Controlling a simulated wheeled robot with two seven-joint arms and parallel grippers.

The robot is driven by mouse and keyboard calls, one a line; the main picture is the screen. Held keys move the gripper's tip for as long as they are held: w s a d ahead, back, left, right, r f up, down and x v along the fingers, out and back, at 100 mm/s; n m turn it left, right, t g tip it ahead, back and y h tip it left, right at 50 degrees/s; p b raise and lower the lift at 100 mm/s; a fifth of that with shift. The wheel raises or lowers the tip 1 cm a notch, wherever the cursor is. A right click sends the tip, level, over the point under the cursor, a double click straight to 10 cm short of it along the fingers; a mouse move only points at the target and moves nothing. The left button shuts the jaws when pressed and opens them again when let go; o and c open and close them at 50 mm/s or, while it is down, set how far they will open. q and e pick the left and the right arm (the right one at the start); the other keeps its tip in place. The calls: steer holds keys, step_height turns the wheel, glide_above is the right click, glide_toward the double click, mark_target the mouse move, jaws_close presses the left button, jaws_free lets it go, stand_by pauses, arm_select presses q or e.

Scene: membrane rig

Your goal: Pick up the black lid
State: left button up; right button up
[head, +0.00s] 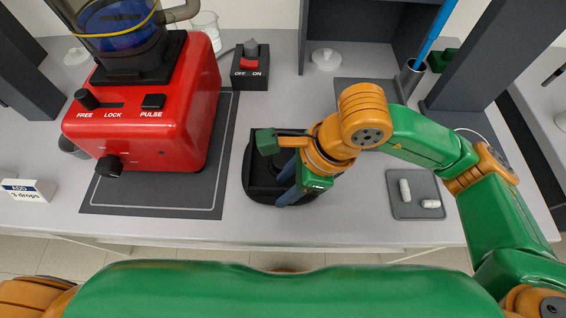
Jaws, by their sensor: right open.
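A dark, black round piece (262,190), which looks like the black lid, possibly in a black holder, sits on the bench in front of me, right of the red machine. My right gripper (288,185) reaches down over its right side, with its fingers open. The gripper and wrist hide much of the piece's right and far parts. I cannot tell whether the fingers touch it. My left gripper is out of view.
The red machine (150,130) stands on a dark mat (215,185) at left. An OFF/ON switch box (250,75) is behind. A grey tray (410,180) with two white pieces lies at right. The bench between the lid and that tray is clear.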

jaws_close()
stand_by(1.5)
